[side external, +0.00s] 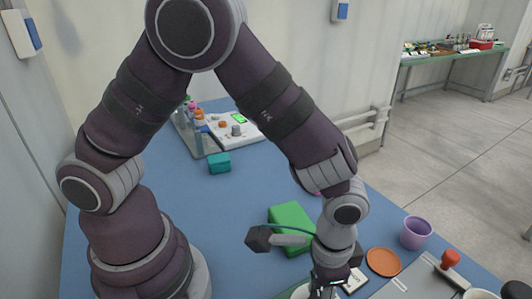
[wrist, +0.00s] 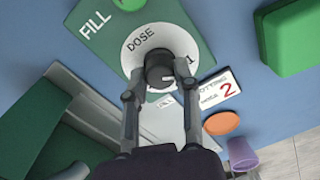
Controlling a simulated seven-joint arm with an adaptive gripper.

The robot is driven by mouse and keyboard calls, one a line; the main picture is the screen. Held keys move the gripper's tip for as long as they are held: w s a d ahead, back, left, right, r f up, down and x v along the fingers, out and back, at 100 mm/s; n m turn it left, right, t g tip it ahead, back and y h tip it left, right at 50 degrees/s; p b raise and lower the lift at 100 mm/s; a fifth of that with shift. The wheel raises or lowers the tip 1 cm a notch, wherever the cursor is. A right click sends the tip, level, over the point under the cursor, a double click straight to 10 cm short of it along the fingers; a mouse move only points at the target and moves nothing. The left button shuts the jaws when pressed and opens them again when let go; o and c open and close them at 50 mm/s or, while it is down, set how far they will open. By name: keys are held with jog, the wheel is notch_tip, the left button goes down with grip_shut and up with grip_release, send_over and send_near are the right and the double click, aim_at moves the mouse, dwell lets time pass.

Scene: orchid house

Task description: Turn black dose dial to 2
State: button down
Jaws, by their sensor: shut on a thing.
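The black dose dial (wrist: 160,66) stands in the middle of a white disc (wrist: 131,62) marked DOSE, on a green plate (wrist: 92,38) marked FILL. A "1" shows on the disc to the right of the dial; other numbers are hidden by my fingers or the dial. My gripper (wrist: 160,76) is shut on the dial, one finger on each side. I cannot tell where the dial points. A white card (wrist: 218,92) with a red 2 lies beside the plate. In the side external view my gripper (side external: 327,284) is low at the bottom edge, and the dial is hidden.
A green block (side external: 296,226), an orange disc (side external: 383,262) and a purple cup (side external: 415,232) stand close by. A grey device with a red knob (side external: 450,259) is at the right. A teal box (side external: 219,163) stands farther back on the blue table (side external: 110,200).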

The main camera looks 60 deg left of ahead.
aim_at(319, 298)
dwell(0.3)
jog(key=m, duration=0.5)
jog(key=shift+m, duration=0.4)
jog(key=m, duration=0.5)
jog(key=shift+m, duration=0.6)
jog(key=c, duration=0.8)
grip_release()
notch_tip(319, 298, up, 12)
jog(key=shift+r, duration=0.1)
